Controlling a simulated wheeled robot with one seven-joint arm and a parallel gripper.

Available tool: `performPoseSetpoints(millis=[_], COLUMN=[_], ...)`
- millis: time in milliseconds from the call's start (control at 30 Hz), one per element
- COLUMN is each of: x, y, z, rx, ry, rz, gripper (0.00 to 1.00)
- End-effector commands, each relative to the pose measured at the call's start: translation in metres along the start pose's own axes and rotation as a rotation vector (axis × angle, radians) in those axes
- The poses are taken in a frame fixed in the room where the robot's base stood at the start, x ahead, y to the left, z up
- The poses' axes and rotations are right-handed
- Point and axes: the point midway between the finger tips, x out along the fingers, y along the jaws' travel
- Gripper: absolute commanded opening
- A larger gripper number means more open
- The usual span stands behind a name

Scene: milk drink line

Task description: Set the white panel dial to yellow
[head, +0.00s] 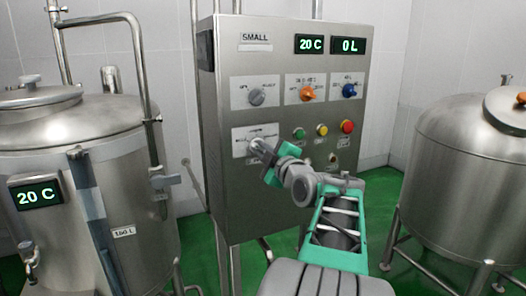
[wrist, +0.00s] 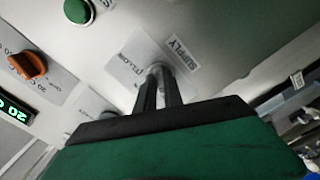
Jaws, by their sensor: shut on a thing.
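The white dial (head: 256,145) is on the lower left label plate of the steel control panel. In the head view my gripper (head: 262,149) reaches it from the front right and covers much of it. In the wrist view the two dark fingers of my gripper (wrist: 158,84) are closed around the pale knob of the white dial (wrist: 156,68). The label plate (wrist: 130,67) behind it reads "SUPPLY" at one edge and part of "YELLOW" at another. The dial's pointer is hidden by the fingers, so its setting cannot be read.
A grey dial (head: 257,97), an orange dial (head: 307,94) and a blue dial (head: 349,90) sit above. Green (head: 299,133), yellow (head: 322,130) and red (head: 347,126) buttons are to the right. Steel tanks stand left (head: 75,135) and right (head: 465,150).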

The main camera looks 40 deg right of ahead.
Motion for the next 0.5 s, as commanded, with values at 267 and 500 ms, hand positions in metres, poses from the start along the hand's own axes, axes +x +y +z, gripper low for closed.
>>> performPoseSetpoints(millis=[267, 500], x=[0.0000, 0.0000], y=[-0.0004, -0.0028], z=[0.0001, 0.0013], rx=[0.005, 0.070], ry=[0.000, 0.001], rz=[0.000, 0.001], gripper=[0.00, 0.00])
